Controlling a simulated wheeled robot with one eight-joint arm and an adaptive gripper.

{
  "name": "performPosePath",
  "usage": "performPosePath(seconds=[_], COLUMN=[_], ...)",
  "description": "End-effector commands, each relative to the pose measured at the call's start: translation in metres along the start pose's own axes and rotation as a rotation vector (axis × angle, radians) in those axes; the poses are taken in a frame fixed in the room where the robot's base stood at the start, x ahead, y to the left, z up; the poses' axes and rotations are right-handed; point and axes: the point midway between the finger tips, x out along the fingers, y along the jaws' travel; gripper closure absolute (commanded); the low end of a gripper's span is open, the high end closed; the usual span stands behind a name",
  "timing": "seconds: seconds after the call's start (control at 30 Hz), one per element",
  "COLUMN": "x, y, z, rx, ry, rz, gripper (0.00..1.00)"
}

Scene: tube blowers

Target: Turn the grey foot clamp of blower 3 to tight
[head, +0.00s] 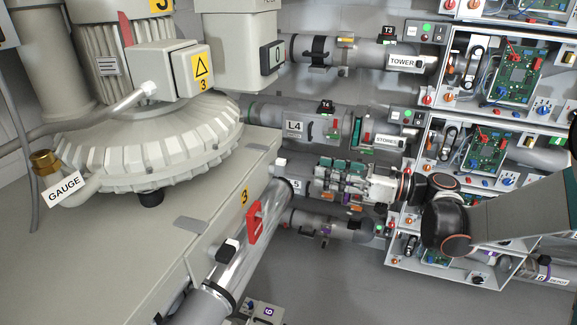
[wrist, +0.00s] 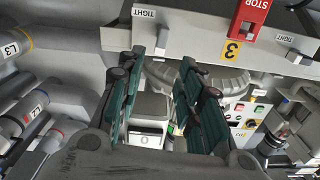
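Blower 3 (head: 150,135) is a large ribbed grey housing on a bench at left in the head view. A light grey clamp lever (head: 281,163) sticks out of the bench's front face, at the far end. In the wrist view this grey clamp (wrist: 161,42) stands beside a TIGHT label, just beyond my fingertips and roughly in line with the gap. A second lever with a dark cap (head: 228,250) is at the near end. My gripper (head: 324,181) is open and empty, to the right of the grey clamp. Its teal-padded fingers also show apart in the wrist view (wrist: 163,62). No contact is visible.
A red STOP handle (head: 254,222) sits between the two levers. A shiny pipe (head: 235,260) runs below the bench edge. Pipes labelled L4 (head: 293,127) and racks of circuit boards (head: 510,80) stand behind and right of my arm.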

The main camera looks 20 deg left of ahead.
Motion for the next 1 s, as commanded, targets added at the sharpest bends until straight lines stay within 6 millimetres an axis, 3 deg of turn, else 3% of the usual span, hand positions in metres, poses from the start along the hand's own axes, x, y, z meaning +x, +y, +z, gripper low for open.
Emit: performPosePath(seconds=[0.3,0.5,0.97,1.0], x=[0.064,0.091,0.103,0.103], y=[-0.001,-0.001,0.0,0.0], z=[0.002,0.002,0.0,0.0], rx=[0.001,0.001,0.001,0.001], ry=[-0.001,-0.001,-0.001,-0.001], rz=[-0.003,-0.002,0.001,0.001], gripper=[0.67,0.67,0.67,0.73])
